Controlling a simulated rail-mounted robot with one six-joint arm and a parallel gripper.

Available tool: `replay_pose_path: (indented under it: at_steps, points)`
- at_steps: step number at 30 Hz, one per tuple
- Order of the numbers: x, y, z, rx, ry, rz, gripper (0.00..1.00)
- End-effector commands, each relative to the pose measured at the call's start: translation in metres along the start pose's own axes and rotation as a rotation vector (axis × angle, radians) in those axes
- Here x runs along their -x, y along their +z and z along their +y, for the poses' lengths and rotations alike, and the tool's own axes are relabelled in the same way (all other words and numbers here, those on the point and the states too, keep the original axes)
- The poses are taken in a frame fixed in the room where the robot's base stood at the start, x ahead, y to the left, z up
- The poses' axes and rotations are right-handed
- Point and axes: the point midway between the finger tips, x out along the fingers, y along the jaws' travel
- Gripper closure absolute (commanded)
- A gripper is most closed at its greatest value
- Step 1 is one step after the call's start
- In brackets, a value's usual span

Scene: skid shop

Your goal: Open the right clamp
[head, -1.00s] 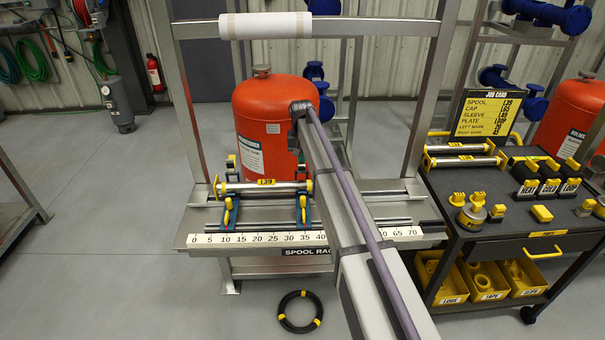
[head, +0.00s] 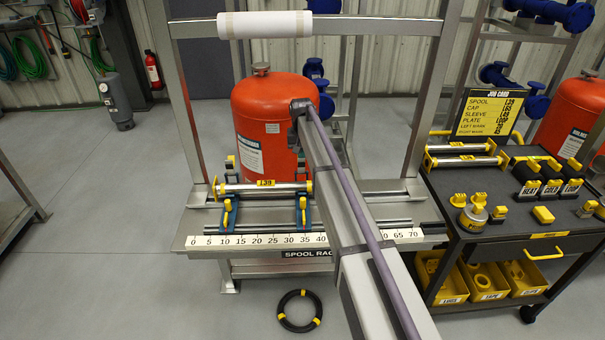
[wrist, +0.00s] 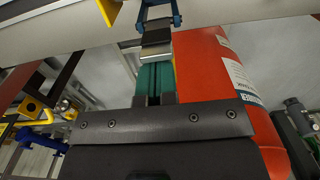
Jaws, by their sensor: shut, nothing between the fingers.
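The right clamp (head: 303,212), blue with a yellow handle, sits on the spool rack (head: 200,240) near the 35 mark. The left clamp (head: 229,212) is similar, near the 10 mark. In the wrist view, a blue bracket (wrist: 176,14), which looks like part of a clamp, stands at the top centre. My gripper (wrist: 155,42) is shut and empty, its fingertips close below that bracket; I cannot tell if they touch it.
A large orange tank (head: 268,95) stands behind the rack and close beside my gripper in the wrist view (wrist: 215,85). A steel frame with a white roll (head: 265,25) spans above. A dark cart (head: 520,215) with parts stands at right.

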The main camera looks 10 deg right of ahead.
Motion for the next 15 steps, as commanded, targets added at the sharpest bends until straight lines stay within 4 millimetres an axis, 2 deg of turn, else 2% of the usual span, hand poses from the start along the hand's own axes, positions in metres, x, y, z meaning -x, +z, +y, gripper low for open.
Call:
replay_pose_path:
  at_steps: [1,15]
  points:
    - [0.011,0.004,-0.001,0.001,0.000,-0.005,1.00]
    - [0.062,0.009,-0.001,0.002,-0.001,-0.001,1.00]
